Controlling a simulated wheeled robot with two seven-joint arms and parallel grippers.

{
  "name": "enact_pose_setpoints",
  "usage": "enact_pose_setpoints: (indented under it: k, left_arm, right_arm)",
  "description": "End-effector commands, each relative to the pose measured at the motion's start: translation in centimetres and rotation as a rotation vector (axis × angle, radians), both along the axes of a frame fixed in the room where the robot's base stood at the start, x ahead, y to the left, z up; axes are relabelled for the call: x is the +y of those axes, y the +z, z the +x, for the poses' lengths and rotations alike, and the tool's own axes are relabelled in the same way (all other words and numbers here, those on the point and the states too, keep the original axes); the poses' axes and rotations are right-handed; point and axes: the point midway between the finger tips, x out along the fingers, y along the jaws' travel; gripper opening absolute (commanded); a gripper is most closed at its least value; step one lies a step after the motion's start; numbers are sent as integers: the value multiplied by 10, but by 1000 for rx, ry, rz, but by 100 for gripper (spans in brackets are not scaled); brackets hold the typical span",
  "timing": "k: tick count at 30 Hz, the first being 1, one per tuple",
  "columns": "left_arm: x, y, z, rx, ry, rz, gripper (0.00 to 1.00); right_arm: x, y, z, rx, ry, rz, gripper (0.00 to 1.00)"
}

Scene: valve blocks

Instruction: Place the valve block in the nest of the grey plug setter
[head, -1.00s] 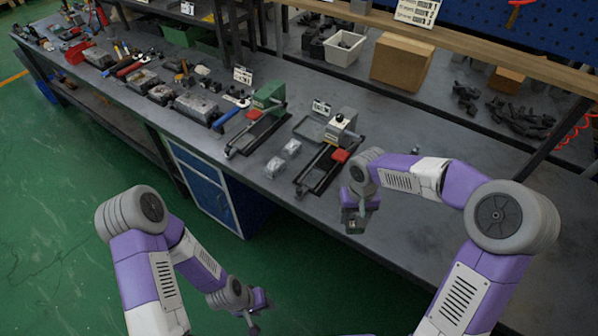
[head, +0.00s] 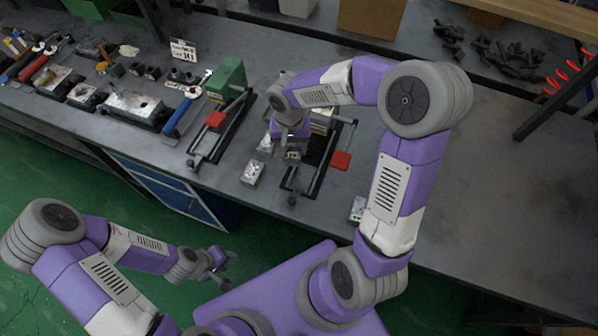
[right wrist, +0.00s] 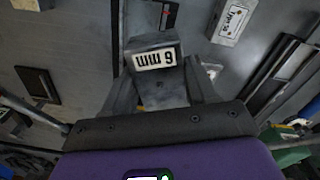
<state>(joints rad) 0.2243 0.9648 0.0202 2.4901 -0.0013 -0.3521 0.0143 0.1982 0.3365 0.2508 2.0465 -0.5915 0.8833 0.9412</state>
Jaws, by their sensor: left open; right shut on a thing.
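The grey plug setter (head: 321,126) stands on the bench, partly hidden behind my right arm. Its dark rail frame (head: 313,164) reaches towards me, and a red pad (head: 341,160) is at its right. My right gripper (head: 291,141) is shut on a grey valve block (head: 292,154), held over the left part of the setter. I cannot tell whether the held block touches the nest. My left gripper (head: 215,262) is open and empty, below and in front of the bench.
Loose blocks lie left of the setter (head: 252,173), behind that one (head: 265,144), and at the bench's front right (head: 357,209). A green setter (head: 228,79) stands to the left. Tools and metal parts fill the far left.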

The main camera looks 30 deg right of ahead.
Motion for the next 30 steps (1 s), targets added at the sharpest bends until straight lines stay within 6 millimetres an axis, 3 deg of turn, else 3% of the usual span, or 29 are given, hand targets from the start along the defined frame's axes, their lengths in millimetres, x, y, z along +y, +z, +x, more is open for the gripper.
enact_pose_setpoints:
  k: [3, 8, 15, 30]
  left_arm:
    - [0, -13, -1, 2, 0, 0, 43]
    - [0, -20, -1, 1, 1, 1, 43]
    - [0, -30, 0, 0, 1, 0, 43]
    - [0, -43, 0, 0, 1, 0, 43]
  right_arm:
    - [-12, -7, -17, -8, -212, 3, 10]
    - [-20, -17, -28, -9, -361, 10, 10]
    - [-20, -60, -30, -7, -375, 11, 10]
    - [-20, -109, -29, -9, -373, 12, 10]
